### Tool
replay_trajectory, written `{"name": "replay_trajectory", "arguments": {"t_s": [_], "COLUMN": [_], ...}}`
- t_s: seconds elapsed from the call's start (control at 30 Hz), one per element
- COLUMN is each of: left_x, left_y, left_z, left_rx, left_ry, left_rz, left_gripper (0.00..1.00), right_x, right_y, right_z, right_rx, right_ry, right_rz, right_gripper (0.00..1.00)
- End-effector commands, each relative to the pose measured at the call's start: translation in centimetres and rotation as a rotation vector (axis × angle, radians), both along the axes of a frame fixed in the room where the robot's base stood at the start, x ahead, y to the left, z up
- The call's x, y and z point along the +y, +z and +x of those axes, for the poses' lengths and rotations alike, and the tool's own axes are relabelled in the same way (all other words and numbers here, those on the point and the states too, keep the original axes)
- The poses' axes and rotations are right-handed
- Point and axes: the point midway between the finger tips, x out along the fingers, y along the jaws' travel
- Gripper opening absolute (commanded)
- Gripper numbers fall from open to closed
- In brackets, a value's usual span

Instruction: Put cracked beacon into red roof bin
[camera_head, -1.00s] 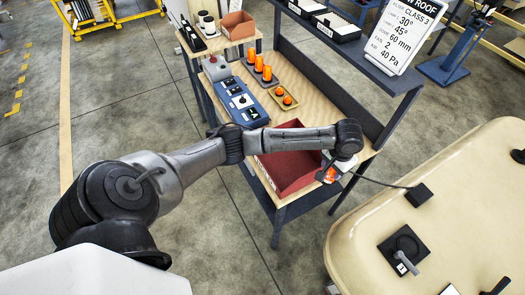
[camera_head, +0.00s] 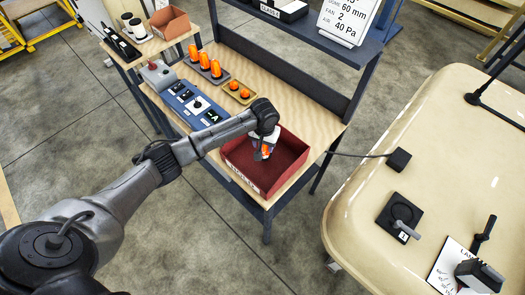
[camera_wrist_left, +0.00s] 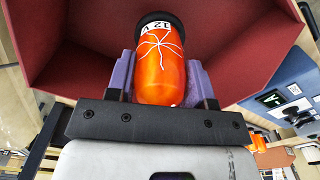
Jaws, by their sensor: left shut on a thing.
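The cracked beacon (camera_wrist_left: 160,65) is an orange dome with white crack lines and a black base, in the left wrist view. My left gripper (camera_wrist_left: 161,85) is shut on it, with a purple finger pad on each side. In the head view the left gripper (camera_head: 263,150) points down over the red roof bin (camera_head: 240,157), and only a bit of the orange beacon (camera_head: 265,151) shows. The bin's red walls (camera_wrist_left: 235,45) surround the beacon in the wrist view. I cannot tell whether the beacon touches the bin floor. My right gripper is not in view.
The bin stands on a wooden bench (camera_head: 318,122). Several orange beacons (camera_head: 204,60) stand in a tray behind, beside a small yellow tray (camera_head: 239,92) and a blue switch panel (camera_head: 197,104). A cream cab roof (camera_head: 440,130) is at the right, with a cable running to the bench.

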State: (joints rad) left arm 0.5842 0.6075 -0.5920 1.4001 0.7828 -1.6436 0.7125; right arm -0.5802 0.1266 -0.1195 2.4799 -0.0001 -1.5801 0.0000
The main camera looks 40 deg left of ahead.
Motion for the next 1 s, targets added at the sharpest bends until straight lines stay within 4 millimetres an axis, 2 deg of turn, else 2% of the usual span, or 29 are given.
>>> {"name": "replay_trajectory", "arguments": {"t_s": [0.27, 0.5, 0.9, 0.93, 1.0], "left_x": [0.0, 0.0, 0.0, 0.1, 0.1], "left_y": [-1.5, -4.3, -4.7, -4.8, -4.7], "left_z": [0.0, 0.0, 0.0, 0.0, 0.0], "left_rx": [0.000, 0.000, -0.001, 0.000, -0.001], "left_ry": [0.001, 0.000, 0.001, 0.001, 0.001], "left_rz": [0.000, 0.000, 0.001, 0.001, 0.001], "left_gripper": [0.20, 0.20, 0.20, 0.49, 0.56], "right_x": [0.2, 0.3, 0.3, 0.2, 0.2], "right_y": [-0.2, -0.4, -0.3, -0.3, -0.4], "right_z": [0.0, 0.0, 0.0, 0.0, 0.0], "right_rx": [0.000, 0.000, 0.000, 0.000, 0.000], "right_ry": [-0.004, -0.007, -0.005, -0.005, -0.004], "right_rz": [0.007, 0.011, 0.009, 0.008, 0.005], "right_gripper": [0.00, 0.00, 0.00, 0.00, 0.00]}}
